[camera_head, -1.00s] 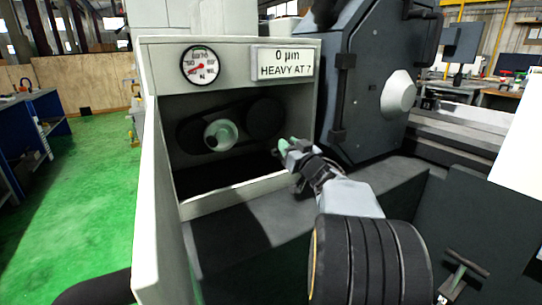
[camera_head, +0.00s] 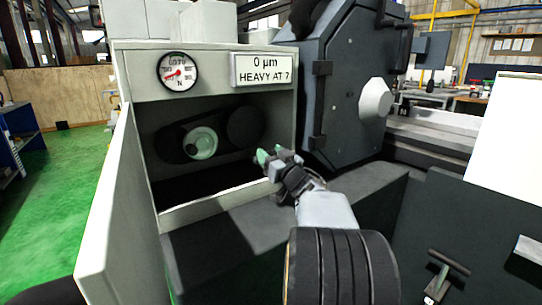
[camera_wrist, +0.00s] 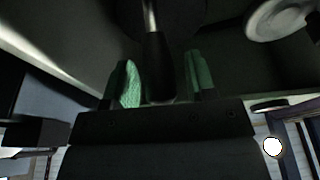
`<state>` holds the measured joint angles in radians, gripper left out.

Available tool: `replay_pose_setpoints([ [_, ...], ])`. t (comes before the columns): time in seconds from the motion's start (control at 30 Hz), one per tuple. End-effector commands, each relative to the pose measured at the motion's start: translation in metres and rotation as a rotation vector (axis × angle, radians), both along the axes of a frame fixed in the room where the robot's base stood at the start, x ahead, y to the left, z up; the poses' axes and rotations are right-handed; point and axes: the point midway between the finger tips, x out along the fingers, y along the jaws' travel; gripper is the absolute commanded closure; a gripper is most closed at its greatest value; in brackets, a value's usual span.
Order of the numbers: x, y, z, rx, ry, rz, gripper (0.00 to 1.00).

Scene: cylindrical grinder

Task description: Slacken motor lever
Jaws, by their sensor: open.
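A lever with a metal shaft and a dark grip (camera_wrist: 156,62) hangs into the top middle of the wrist view. Its dark grip end lies between the two green fingertips of my gripper (camera_wrist: 163,80), with gaps visible on both sides. In the head view my gripper (camera_head: 270,157) reaches into the right side of the open cabinet (camera_head: 213,213). The lever cannot be made out there. My gripper is open.
A pale pulley (camera_head: 201,143) and a dark belt wheel (camera_head: 245,127) sit inside the cabinet, left of my gripper. The pale wheel also shows in the wrist view (camera_wrist: 281,18). A dial gauge (camera_head: 178,73) and a "0 µm HEAVY AT 7" sign (camera_head: 264,69) are above. The open door (camera_head: 108,215) is left.

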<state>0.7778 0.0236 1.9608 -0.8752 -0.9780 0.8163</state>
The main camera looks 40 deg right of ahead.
Motion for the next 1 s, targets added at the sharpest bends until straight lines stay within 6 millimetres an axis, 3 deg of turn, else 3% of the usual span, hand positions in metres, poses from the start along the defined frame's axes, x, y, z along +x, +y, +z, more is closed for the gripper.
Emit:
replay_pose_setpoints([
  [0.27,-0.023,0.001,-0.005,0.000,0.000,-0.004,0.48],
  [0.7,-0.119,0.005,-0.011,-0.001,-0.001,-0.007,0.48],
  [1.0,-0.159,0.008,-0.013,0.000,0.000,-0.003,0.48],
])
